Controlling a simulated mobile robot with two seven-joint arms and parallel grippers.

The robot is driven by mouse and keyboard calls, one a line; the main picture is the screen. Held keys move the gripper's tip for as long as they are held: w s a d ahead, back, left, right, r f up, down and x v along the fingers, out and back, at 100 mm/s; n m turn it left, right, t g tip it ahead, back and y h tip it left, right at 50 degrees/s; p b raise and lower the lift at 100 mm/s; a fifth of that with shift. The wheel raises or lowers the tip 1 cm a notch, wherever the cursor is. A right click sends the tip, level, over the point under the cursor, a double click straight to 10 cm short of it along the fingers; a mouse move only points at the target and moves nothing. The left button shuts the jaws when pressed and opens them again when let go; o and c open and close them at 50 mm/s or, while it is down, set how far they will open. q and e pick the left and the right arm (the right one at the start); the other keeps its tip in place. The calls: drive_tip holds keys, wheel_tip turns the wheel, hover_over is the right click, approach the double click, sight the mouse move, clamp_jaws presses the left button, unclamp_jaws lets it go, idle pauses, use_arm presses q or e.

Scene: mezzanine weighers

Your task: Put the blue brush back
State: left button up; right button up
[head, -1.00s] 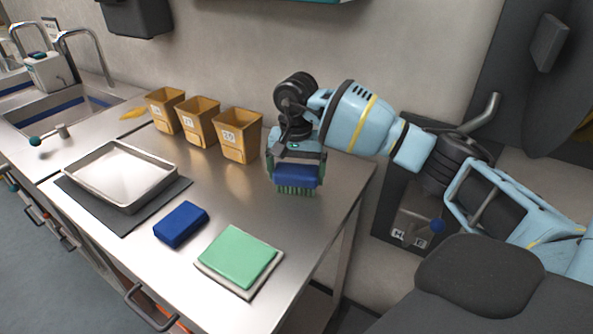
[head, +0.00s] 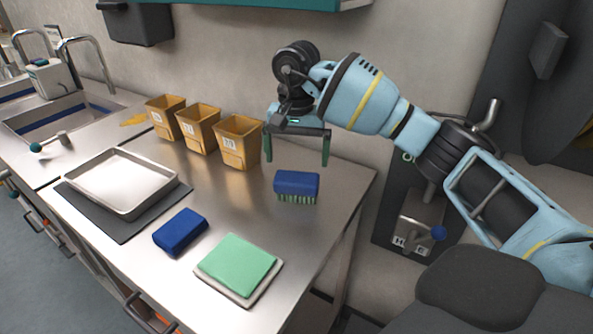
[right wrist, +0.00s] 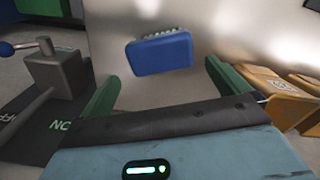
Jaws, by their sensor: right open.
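The blue brush (head: 297,184) stands on the steel table near its right end, blue back up and green bristles down. In the right wrist view the blue brush (right wrist: 160,54) lies ahead of and between the fingers, touching neither. My right gripper (head: 297,162) is open and empty just above the brush; its two green fingers also show in the right wrist view (right wrist: 160,85). My left gripper is not in view.
Several tan bins, including the nearest one (head: 237,143), stand along the wall left of the gripper. A blue block (head: 180,231), a green cloth (head: 237,264) and a metal tray (head: 121,181) on a dark mat (head: 75,199) lie toward the front. Bare table surrounds the brush.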

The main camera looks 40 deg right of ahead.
sight(297, 177)
drive_tip(key=shift+r, duration=2.35)
